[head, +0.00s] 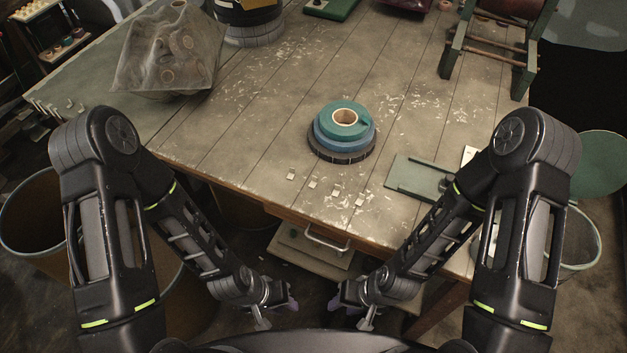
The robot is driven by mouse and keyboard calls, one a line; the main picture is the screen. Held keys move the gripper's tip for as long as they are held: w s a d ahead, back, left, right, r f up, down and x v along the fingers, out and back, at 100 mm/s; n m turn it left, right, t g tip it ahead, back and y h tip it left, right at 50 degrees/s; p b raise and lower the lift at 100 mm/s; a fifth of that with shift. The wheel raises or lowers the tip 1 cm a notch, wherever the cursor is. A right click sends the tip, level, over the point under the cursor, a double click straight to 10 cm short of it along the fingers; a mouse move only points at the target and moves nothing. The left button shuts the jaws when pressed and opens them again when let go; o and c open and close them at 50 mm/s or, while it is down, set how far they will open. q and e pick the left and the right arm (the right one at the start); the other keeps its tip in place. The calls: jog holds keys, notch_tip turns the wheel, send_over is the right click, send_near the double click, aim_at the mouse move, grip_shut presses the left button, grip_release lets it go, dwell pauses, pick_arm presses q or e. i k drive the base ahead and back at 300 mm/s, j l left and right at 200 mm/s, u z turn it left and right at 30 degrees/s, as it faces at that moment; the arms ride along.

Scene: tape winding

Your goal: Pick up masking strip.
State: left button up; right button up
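A stack of tape rolls stands on the wooden table (250,120), near its front middle. The top roll is teal (345,108) with a pale core, and a blue roll (322,130) lies under it on a dark round base (340,155). I cannot tell for certain which of these is the masking strip. My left gripper (262,320) and my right gripper (366,320) hang low in front of the table edge, well below and apart from the rolls. Their fingers are small and partly hidden, so their opening is unclear.
Small pale pieces (313,184) lie near the front edge. A green plate (415,177) lies right of the rolls. A crumpled translucent bag (165,55) stands back left, a green wooden frame (495,45) back right. A drawer handle (322,243) sticks out below the tabletop.

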aim_at(314, 182)
jog(key=j+z, duration=0.1)
jog(key=z, duration=1.95)
jog(key=k+j, duration=0.75)
jog(key=k, duration=0.25)
